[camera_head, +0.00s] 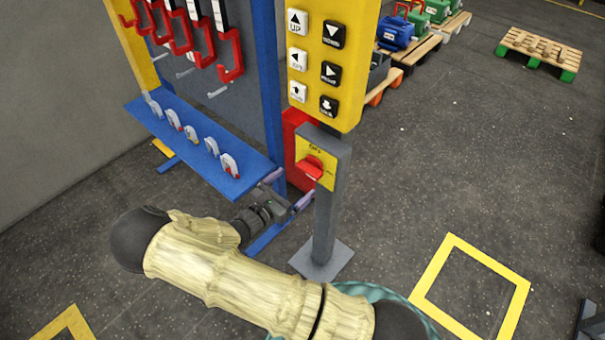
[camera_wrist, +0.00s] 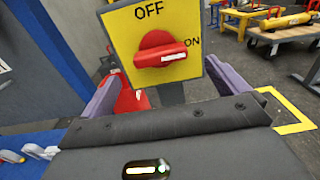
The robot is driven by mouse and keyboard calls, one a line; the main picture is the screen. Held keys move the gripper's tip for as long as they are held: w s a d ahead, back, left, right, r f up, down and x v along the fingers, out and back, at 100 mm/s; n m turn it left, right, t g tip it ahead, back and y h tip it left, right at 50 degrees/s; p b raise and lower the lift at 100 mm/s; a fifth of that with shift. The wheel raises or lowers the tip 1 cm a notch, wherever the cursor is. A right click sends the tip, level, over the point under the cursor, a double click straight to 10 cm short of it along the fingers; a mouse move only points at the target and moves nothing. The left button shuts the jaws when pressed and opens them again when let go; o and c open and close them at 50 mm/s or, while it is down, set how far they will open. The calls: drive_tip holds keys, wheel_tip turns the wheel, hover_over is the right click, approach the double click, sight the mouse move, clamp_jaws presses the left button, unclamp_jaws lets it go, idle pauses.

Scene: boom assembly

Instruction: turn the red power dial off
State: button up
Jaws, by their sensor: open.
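The red power dial (camera_head: 311,167) sits on a yellow plate (camera_head: 327,157) on a grey post, below the yellow button panel. In the wrist view the dial (camera_wrist: 160,50) is close ahead, with its white mark pointing right toward the word ON. The word OFF is at the top of the plate. My gripper (camera_head: 290,190) is just left of and below the dial in the head view. Its two purple fingers stand wide apart in the wrist view (camera_wrist: 163,95), one on each side below the dial. They are empty, and no contact with the dial shows.
The yellow button panel (camera_head: 325,60) is above the dial. A blue shelf (camera_head: 200,148) with several small tools and a rack of red clamps stand at the left. The grey post (camera_head: 325,225) rises from a floor plate. Open floor lies to the right.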

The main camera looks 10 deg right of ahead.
sight(305, 173)
drive_tip(key=x, duration=0.5)
drive_tip(key=shift+c, duration=0.2)
drive_tip(key=shift+p, duration=0.3)
drive_tip(key=c, duration=1)
